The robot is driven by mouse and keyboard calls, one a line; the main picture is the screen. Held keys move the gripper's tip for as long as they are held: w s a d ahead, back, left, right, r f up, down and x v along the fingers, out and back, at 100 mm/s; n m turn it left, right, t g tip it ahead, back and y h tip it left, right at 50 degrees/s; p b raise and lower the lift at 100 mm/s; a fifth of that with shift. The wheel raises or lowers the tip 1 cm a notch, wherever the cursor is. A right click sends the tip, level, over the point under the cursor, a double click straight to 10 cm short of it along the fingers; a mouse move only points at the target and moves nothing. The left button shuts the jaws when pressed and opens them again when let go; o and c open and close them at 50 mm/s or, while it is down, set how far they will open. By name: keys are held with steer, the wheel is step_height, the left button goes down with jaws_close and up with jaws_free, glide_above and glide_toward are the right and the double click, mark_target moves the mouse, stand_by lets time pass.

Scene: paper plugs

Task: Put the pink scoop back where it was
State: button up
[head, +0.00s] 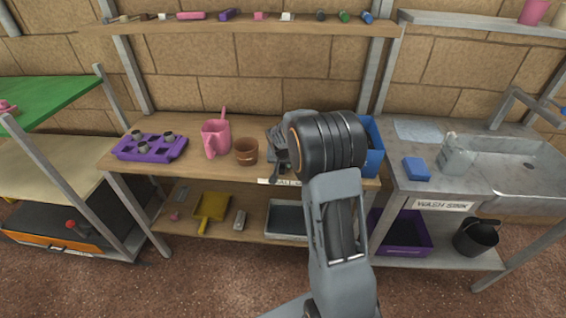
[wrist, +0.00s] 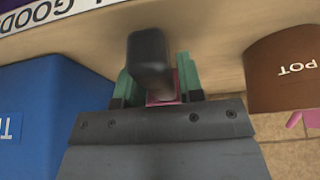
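My gripper is over the middle of the bench, largely hidden by my arm in the head view. In the wrist view my gripper (wrist: 157,92) has its green-padded fingers on either side of a dark rounded handle with pink showing behind it. This looks like the pink scoop (wrist: 163,97), with the rest of it hidden. A pink jug (head: 213,138) stands on the bench to the left, with a thin pink piece rising behind or out of it; I cannot tell which.
A brown pot (head: 246,152) stands beside the jug; it also shows in the wrist view (wrist: 285,70). A blue bin (head: 373,150) is right of my gripper. A purple tray (head: 150,147) sits at the bench's left end. A yellow scoop (head: 211,206) lies on the lower shelf.

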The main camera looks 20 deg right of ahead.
steer(key=shift+o, duration=1.3)
steer(key=shift+r, duration=0.1)
steer(key=v, duration=1.1)
steer(key=shift+r, duration=0.1)
steer(key=s+a+n+y, duration=0.1)
steer(key=s+a+n, duration=0.2)
steer(key=s, duration=0.8)
steer(key=s+a+n+g+y, duration=0.1)
steer(key=s+a, duration=0.5)
steer(key=s, duration=0.6)
steer(key=shift+s+a+r+n+y, duration=0.3)
steer(key=shift+a+r+n, duration=0.15)
steer(key=shift+n, duration=0.45)
steer(key=shift+p, duration=0.3)
